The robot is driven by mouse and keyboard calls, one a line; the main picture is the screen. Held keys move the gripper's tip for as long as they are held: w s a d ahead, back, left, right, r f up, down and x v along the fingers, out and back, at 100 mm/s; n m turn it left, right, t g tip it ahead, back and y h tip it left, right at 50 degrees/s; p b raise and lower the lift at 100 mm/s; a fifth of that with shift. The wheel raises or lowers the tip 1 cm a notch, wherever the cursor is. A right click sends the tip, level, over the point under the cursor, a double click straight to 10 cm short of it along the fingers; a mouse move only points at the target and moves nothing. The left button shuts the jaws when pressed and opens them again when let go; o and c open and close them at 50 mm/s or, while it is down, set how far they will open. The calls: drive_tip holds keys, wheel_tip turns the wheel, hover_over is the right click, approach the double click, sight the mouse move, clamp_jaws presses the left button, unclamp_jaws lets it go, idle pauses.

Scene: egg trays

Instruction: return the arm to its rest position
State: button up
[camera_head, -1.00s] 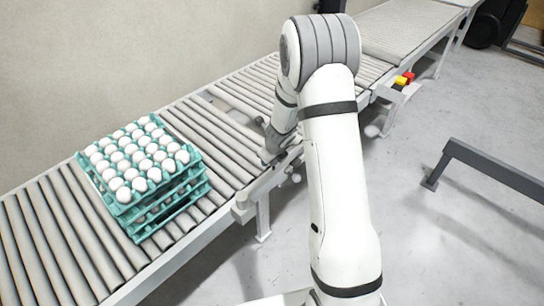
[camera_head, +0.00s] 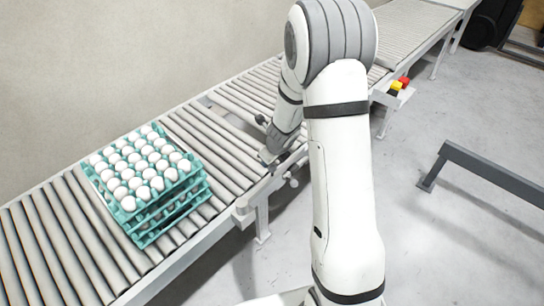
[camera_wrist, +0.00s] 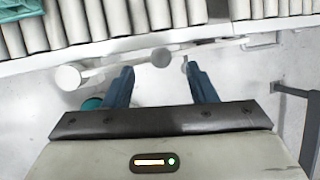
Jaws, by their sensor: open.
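My gripper shows in the wrist view (camera_wrist: 160,82), with its two dark blue fingers spread apart and nothing between them. In the head view my white arm rises on the right and bends down toward the conveyor's near edge, so the fingers are mostly hidden there. A stack of teal egg trays (camera_head: 190,203) filled with white eggs (camera_head: 142,163) stands on the roller conveyor, left of my arm and apart from it. A corner of teal tray also shows at the top left of the wrist view (camera_wrist: 14,32).
The roller conveyor (camera_head: 48,240) runs from lower left to upper right along a plain wall. A red and yellow control box (camera_head: 398,86) sits on its near side. A grey metal rail (camera_head: 490,170) stands at the right. The floor (camera_head: 440,250) between is clear.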

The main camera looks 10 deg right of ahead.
idle(0.3)
drive_tip(key=s+a+r+n+y+b, duration=0.1)
drive_tip(key=s+a+r+n, duration=0.1)
drive_tip(key=s+r+n, duration=0.4)
drive_tip(key=s+a+r+n+y+b, duration=0.1)
drive_tip(key=s+a+r+n+b, duration=0.15)
drive_tip(key=r+n, duration=0.5)
drive_tip(key=s+d+r+n+h+b, duration=0.1)
drive_tip(key=s+r+n, duration=0.1)
drive_tip(key=s+n, duration=0.6)
drive_tip(key=s+d+r+n+g+h+b, duration=0.1)
drive_tip(key=s+d+r+n, duration=0.1)
drive_tip(key=s+n, duration=0.6)
drive_tip(key=s, duration=0.4)
drive_tip(key=shift+d+r+g, duration=0.25)
drive_tip(key=shift+r+g, duration=0.05)
drive_tip(key=shift+r, duration=0.05)
